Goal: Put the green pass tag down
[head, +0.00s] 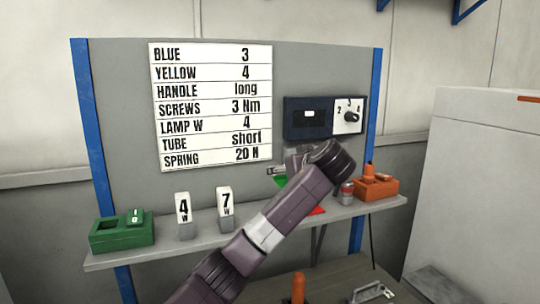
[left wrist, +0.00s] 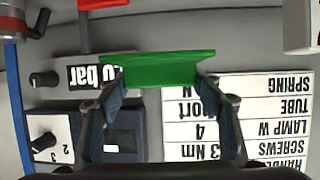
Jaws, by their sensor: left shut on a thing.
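The green pass tag (head: 280,181) shows just below my left gripper (head: 290,168), in front of the grey panel and above the shelf (head: 160,250). In the left wrist view the green tag (left wrist: 158,66) lies crosswise between the two fingertips of my left gripper (left wrist: 162,84), which is shut on it. The tag is off any surface there. My left forearm hides part of the shelf and the panel behind it in the head view. My right gripper is in neither view.
A dial box (head: 306,132) and sign (head: 210,105) are on the panel.

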